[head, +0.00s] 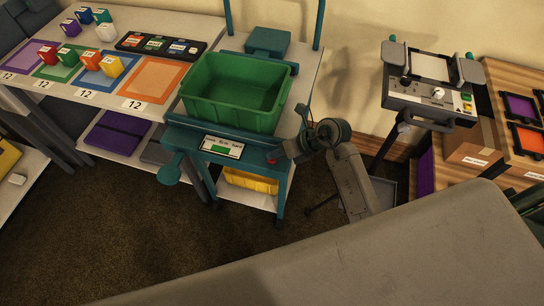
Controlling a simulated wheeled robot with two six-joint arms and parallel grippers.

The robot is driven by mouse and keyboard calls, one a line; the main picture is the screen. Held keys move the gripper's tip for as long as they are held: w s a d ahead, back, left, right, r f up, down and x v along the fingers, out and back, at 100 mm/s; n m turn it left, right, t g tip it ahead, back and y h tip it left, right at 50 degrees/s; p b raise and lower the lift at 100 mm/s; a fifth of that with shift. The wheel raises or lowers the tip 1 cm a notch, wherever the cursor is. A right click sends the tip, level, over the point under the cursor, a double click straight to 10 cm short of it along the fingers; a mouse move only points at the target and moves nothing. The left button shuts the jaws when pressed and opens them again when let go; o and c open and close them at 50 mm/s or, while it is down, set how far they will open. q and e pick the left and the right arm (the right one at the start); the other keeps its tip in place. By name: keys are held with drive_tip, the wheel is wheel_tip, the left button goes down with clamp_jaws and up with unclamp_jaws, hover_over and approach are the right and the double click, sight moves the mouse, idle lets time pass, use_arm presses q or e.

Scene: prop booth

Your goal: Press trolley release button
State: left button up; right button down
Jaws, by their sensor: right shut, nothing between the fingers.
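The trolley (178,133) is a teal-framed cart carrying a green crate (215,115) on its top. On its front is a white label panel (222,147) with a green patch; the lettering is too small to read. A small red button (271,160) shows at the right end of the front bar. My right gripper (277,154) is shut and empty, its tips right at the red button and partly covering it. I cannot tell whether they touch or press it. My left gripper is not in view.
A yellow bin (250,182) sits on the trolley's lower shelf. A console on a stand (431,91) and a wooden shelf (497,75) are at right. A grey surface (400,255) fills the foreground.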

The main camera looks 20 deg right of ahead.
sight(276, 159)
idle(0.4)
drive_tip(key=shift+r+p, duration=0.8)
drive_tip(key=shift+r, duration=0.05)
wheel_tip(276, 159, up, 5)
drive_tip(key=p, duration=0.4)
idle(0.6)
